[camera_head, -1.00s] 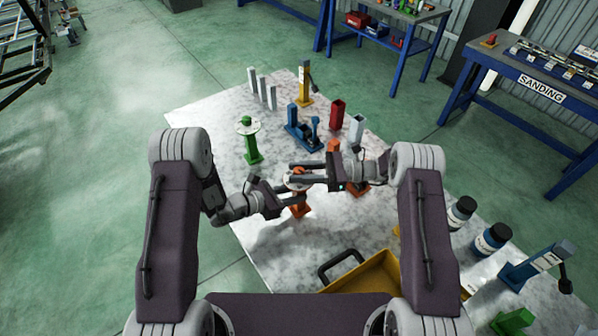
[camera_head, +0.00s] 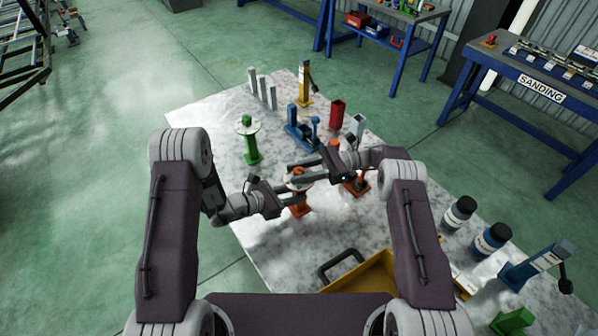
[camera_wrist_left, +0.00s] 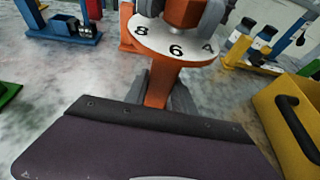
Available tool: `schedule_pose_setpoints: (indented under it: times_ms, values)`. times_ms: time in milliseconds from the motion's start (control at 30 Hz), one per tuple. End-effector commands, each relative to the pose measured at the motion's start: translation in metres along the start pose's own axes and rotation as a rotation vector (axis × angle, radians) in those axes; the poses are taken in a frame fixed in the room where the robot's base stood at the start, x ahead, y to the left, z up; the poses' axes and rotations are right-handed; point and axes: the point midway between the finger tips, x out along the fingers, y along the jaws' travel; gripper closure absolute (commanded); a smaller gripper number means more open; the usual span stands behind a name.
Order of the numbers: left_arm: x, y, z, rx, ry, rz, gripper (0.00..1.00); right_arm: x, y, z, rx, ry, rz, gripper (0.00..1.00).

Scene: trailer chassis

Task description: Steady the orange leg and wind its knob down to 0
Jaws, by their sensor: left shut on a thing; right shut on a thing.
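The orange leg (camera_head: 299,208) stands upright on the marble-topped table, with a round white numbered dial (camera_head: 297,184) on top. In the left wrist view the leg (camera_wrist_left: 160,86) rises between my left fingers, and its dial (camera_wrist_left: 172,42) shows 8, 6 and 4. My left gripper (camera_head: 292,200) is shut on the leg below the dial. My right gripper (camera_head: 294,170) is shut on the orange knob (camera_wrist_left: 184,12) above the dial. Its fingers partly hide the knob, and I cannot read the 0 or any pointer.
A green leg with a dial (camera_head: 251,145) stands behind left. A blue fixture (camera_head: 300,130), a red block (camera_head: 337,115) and a second orange piece (camera_head: 357,185) stand behind and right. A yellow tray (camera_head: 365,275) lies in front. The table's left front is clear.

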Motion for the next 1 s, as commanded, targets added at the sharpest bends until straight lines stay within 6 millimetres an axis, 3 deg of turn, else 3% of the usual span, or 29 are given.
schedule_pose_setpoints:
  times_ms: [33, 67, 133, 467, 567, 800, 1000]
  values:
    - [0.0, -0.001, -0.003, -0.003, 0.009, -0.002, 1.0, 0.001, 0.0, 0.004, -0.006, -0.007, 0.003, 1.0]
    - [0.0, -0.001, -0.003, -0.003, 0.009, -0.002, 1.0, 0.001, 0.0, 0.004, -0.006, -0.007, 0.003, 0.66]
    - [0.0, -0.001, -0.003, -0.003, 0.009, -0.002, 1.0, 0.001, 0.0, 0.004, -0.006, -0.006, 0.003, 0.46]
    - [0.0, -0.001, -0.003, -0.003, 0.008, -0.002, 1.0, 0.0, 0.0, 0.004, -0.003, -0.003, 0.001, 0.46]
    - [0.0, -0.001, -0.003, -0.003, 0.008, -0.002, 1.0, 0.0, 0.0, 0.018, -0.005, -0.002, 0.001, 0.46]
    - [0.0, -0.001, -0.003, -0.003, 0.007, -0.001, 1.0, 0.0, 0.0, 0.074, -0.006, -0.002, 0.001, 0.46]
    - [0.0, -0.001, -0.002, -0.003, 0.006, -0.001, 1.0, 0.0, 0.0, 0.1, -0.005, -0.003, 0.001, 0.46]
